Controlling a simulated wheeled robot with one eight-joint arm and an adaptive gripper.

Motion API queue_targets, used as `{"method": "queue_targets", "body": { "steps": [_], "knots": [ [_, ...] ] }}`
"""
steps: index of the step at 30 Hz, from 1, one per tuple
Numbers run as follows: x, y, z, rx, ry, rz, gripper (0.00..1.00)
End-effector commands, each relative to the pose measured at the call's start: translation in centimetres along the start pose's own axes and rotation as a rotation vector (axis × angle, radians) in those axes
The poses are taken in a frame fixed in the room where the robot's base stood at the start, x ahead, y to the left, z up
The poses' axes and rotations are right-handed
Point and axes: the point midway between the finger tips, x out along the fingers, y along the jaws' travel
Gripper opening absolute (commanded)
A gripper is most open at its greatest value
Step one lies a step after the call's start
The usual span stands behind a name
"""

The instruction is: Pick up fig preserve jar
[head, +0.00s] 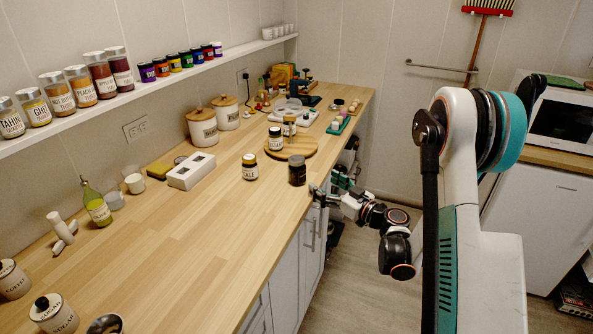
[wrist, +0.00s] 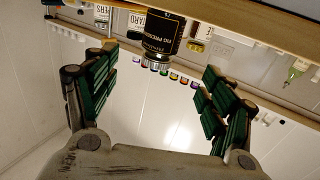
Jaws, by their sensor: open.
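The fig preserve jar (head: 297,170) is a dark jar standing upright near the front edge of the wooden counter. In the wrist view the jar (wrist: 160,35) appears upside down with its black label partly readable, and it lies between the lines of the two fingers. My gripper (head: 322,194) is just off the counter edge, close to the jar and partly hidden in the head view. In the wrist view my gripper (wrist: 160,72) has its green-padded fingers spread wide. No finger visibly touches the jar.
A white-labelled jar (head: 250,167) stands left of the fig jar. The counter (head: 190,240) has free room at front left. A wall shelf (head: 150,88) holds several jars.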

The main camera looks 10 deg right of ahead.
Motion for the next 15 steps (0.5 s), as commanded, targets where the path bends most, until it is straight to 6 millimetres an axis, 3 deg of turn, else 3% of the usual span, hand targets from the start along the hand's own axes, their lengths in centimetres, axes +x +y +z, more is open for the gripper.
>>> {"method": "queue_targets", "body": {
  "steps": [9,15],
  "knots": [
    [5.4,-0.2,0.2,0.000,0.000,-0.004,0.76],
    [7.9,-0.1,0.1,0.000,0.000,-0.001,0.76]
  ]
}}
